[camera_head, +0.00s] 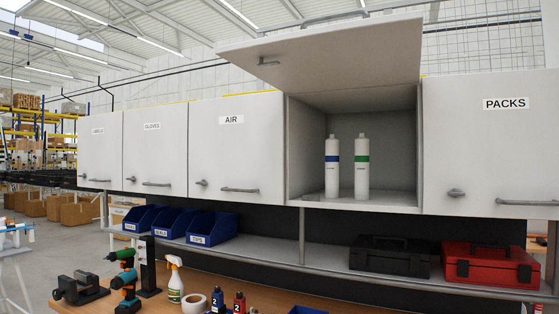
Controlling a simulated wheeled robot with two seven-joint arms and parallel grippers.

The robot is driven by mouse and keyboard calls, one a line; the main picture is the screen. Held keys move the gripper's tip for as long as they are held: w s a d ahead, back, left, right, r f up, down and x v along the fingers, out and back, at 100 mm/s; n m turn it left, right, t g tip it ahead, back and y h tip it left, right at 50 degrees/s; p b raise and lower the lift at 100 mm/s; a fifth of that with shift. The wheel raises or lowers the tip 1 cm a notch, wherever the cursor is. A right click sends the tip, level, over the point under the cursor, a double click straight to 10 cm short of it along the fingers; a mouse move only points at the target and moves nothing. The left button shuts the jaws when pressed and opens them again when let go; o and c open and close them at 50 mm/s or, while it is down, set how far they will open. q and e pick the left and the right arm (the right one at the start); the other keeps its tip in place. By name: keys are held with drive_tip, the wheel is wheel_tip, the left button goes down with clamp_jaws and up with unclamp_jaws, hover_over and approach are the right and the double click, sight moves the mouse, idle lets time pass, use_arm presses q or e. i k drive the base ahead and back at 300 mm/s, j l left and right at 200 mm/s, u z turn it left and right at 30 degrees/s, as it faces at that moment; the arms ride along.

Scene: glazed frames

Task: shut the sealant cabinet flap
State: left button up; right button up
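No label can be read on the flap from this side. Neither of my grippers is in view.
Closed flaps marked AIR (231,150) and PACKS (500,140) flank the opening. A shelf below holds blue bins (212,225), a black case (389,257) and a red case (488,265). Drills and a spray bottle (175,280) stand on the workbench.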

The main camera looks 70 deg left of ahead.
sight(385, 50)
drive_tip(key=i+j, duration=0.35)
drive_tip(key=j+u, duration=0.15)
drive_tip(key=u, duration=2.4)
drive_tip(key=l, duration=0.1)
